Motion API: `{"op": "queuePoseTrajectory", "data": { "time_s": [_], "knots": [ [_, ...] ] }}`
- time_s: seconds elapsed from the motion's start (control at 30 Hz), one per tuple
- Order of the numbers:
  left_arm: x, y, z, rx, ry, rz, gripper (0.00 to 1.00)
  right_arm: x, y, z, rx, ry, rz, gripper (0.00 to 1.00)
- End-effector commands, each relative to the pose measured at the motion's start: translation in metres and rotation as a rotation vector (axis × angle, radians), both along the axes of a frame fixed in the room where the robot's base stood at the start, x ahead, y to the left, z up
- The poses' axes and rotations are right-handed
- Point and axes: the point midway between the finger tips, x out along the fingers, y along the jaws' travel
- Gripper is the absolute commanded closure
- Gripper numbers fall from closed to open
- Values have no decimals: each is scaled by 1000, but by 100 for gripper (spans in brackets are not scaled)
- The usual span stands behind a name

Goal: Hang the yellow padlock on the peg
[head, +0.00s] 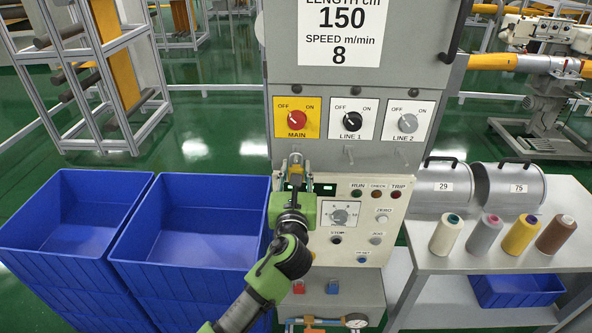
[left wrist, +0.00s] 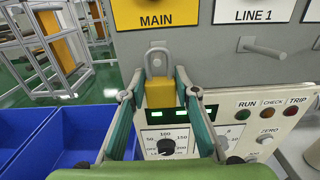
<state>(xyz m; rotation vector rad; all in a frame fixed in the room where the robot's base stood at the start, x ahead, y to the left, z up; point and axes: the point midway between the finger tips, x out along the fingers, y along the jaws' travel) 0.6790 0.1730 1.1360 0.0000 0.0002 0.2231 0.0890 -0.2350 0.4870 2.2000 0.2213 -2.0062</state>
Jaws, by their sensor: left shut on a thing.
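The yellow padlock (left wrist: 161,94) is upright between the fingers of my left gripper (left wrist: 160,98), its grey shackle upward. In the head view the padlock (head: 296,171) is small and partly covered by my left gripper (head: 296,176), just below the MAIN switch panel (head: 297,118). The gripper is shut on its body. A grey peg (left wrist: 264,48) sticks out below the LINE 1 panel, right of the padlock and apart from it. Another peg (head: 405,153) is below LINE 2.
The control box (head: 372,196) with knobs and lamps stands just below and right of my left gripper. Blue bins (head: 190,225) are at the left. A side table (head: 470,262) with thread cones and grey cases is at the right.

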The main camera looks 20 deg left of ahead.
Motion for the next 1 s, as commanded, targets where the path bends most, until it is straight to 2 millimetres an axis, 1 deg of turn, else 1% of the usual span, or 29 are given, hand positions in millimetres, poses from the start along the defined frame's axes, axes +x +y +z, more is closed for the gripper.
{"op": "queuePoseTrajectory", "data": {
  "time_s": [0.13, 0.17, 0.2, 0.23, 0.57, 0.67, 0.77, 0.87, 1.0],
  "knots": [
    [0, 0, 0, 0, -1, 0, 94, 0, 0, 0, 0, 0, 0, 55],
    [0, 0, 0, 0, -1, 0, 69, 0, 0, 0, 0, 0, 0, 55],
    [0, 0, 0, 0, 0, 0, 59, 0, 0, 0, 0, 0, 0, 55],
    [0, 0, 0, 0, 0, 0, 52, 0, 0, 0, 0, 0, 0, 55],
    [-1, 0, 0, 0, 1, 0, 52, 0, -2, 0, -2, 2, 1, 55],
    [-5, -1, -1, 0, 1, 0, 52, 0, -2, 0, -2, 1, 1, 55],
    [-18, -4, -1, 0, 2, 0, 52, 0, -2, 0, -2, 1, 1, 55],
    [-37, -9, -1, -2, 3, -2, 52, 0, -1, 0, -1, 1, 1, 55],
    [-68, -16, -1, -2, 3, -1, 52, 0, -1, 0, -1, 1, 0, 55]
  ]
}}
